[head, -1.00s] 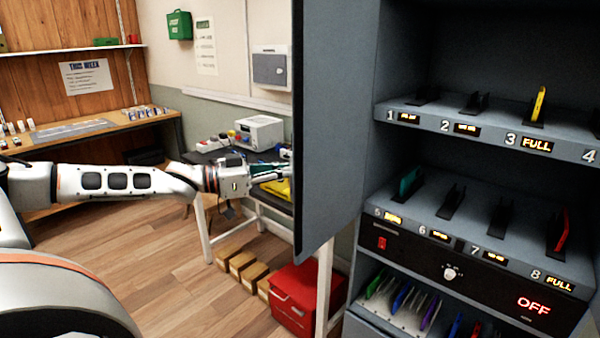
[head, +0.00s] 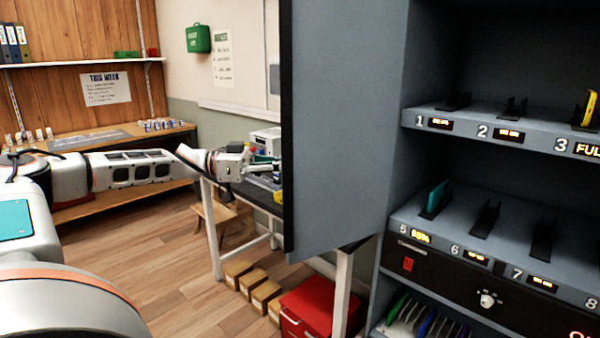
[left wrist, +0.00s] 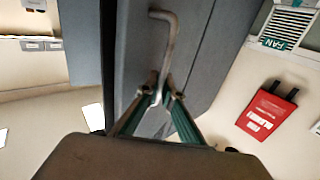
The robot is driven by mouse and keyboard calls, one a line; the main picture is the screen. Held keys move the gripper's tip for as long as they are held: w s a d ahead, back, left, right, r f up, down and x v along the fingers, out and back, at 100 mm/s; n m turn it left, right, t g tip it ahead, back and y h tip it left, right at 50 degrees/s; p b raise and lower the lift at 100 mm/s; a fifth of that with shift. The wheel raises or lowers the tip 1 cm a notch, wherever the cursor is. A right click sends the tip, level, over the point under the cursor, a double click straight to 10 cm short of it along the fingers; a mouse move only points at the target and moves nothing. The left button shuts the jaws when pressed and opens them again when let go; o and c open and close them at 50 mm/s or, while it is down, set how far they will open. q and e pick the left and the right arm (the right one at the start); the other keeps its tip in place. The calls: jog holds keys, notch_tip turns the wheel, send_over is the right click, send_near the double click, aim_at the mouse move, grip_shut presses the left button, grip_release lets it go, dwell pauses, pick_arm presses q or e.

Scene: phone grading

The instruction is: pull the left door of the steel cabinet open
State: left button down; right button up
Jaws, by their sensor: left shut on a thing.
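The left door (head: 345,125) of the steel cabinet (head: 405,275) stands swung out to the left, a tall grey panel in the head view. The compartments behind it are exposed. My left gripper (head: 275,172) is at the door's free edge, its fingertips partly hidden behind the panel. In the left wrist view the green-sided fingers (left wrist: 160,95) are shut on the lower part of the door's bent metal handle (left wrist: 168,45). The door face (left wrist: 195,55) shows behind the handle. My right gripper is not in view.
Cabinet shelves hold numbered slots, some with phones, such as a teal one (head: 437,196). A work table (head: 213,225) stands behind the door. A red box (head: 312,305) and small cartons (head: 253,285) lie on the floor. The wooden floor (head: 150,265) at left is clear.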

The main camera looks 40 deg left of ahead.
pick_arm(q)
jog(key=shift+w+a+r, duration=0.1)
jog(key=shift+a, duration=0.05)
dwell(0.3)
jog(key=c, duration=2.5)
grip_release()
jog(key=shift+c, duration=0.2)
jog(key=v, duration=1.2)
jog(key=shift+w, duration=0.15)
